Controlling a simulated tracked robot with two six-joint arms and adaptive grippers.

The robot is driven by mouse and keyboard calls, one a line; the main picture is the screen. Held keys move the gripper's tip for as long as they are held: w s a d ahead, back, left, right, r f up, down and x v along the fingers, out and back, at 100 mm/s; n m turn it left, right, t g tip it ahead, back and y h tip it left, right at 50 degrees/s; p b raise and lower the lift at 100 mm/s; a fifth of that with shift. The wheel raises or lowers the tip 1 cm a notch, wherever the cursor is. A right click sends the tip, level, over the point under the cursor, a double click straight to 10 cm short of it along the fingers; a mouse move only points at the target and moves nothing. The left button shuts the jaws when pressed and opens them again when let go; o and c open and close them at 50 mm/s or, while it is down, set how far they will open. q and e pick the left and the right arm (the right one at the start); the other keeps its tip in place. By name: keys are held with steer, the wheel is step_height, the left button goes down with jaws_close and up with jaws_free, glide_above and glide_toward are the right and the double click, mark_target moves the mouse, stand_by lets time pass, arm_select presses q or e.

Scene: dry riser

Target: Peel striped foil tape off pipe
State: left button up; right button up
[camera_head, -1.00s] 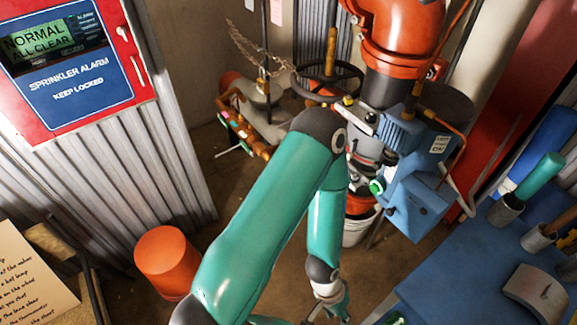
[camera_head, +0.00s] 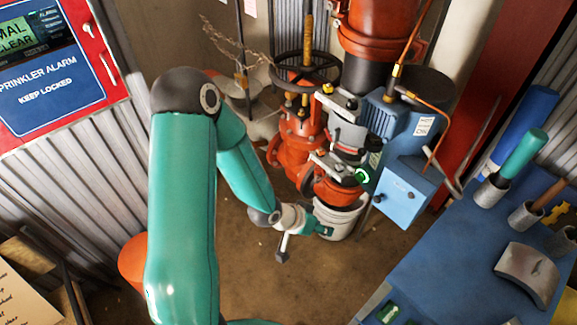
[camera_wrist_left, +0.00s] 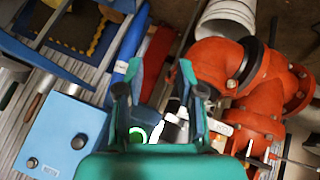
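In the head view my left gripper (camera_head: 325,231) hangs beside the white bucket (camera_head: 341,217), below the red valve pipework (camera_head: 300,130). In the left wrist view its two dark fingers (camera_wrist_left: 158,88) stand apart with nothing clearly held between them. Part of a silver fitting (camera_wrist_left: 172,127) and a glowing green ring (camera_wrist_left: 138,134) show low between the fingers, partly hidden by the teal gripper body. The ring is also in the head view (camera_head: 361,174), on the pipework. I cannot make out striped foil tape on any pipe. My right gripper is not in view.
A blue box (camera_head: 403,192) is right of the pipework. A handwheel (camera_head: 306,68) is above it. A blue bench (camera_head: 420,250) with tools in metal cups and a curved metal plate (camera_head: 527,273) is at right. An orange bucket (camera_head: 133,260) is partly behind my arm. Floor between is clear.

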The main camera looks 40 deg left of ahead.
arm_select(q)
steer(key=w+a+r+m+t+y+b, duration=0.15)
steer(key=a+r+t, duration=0.25)
steer(key=a+r, duration=0.45)
steer(key=m+t+b, duration=0.1)
steer(key=m+t, duration=0.1)
glide_toward(331, 147)
steer(key=shift+n, duration=0.25)
steer(key=x, duration=0.8)
steer(key=shift+w+d+p, duration=0.1)
steer(key=shift+p, duration=0.2)
jaws_close()
steer(key=shift+f+y, duration=0.1)
steer(key=shift+y, duration=0.15)
steer(key=shift+s, duration=0.65)
steer(key=s+b, duration=0.2)
steer(key=s, duration=0.5)
steer(key=shift+s+a, duration=0.35)
steer(key=shift+a, duration=0.05)
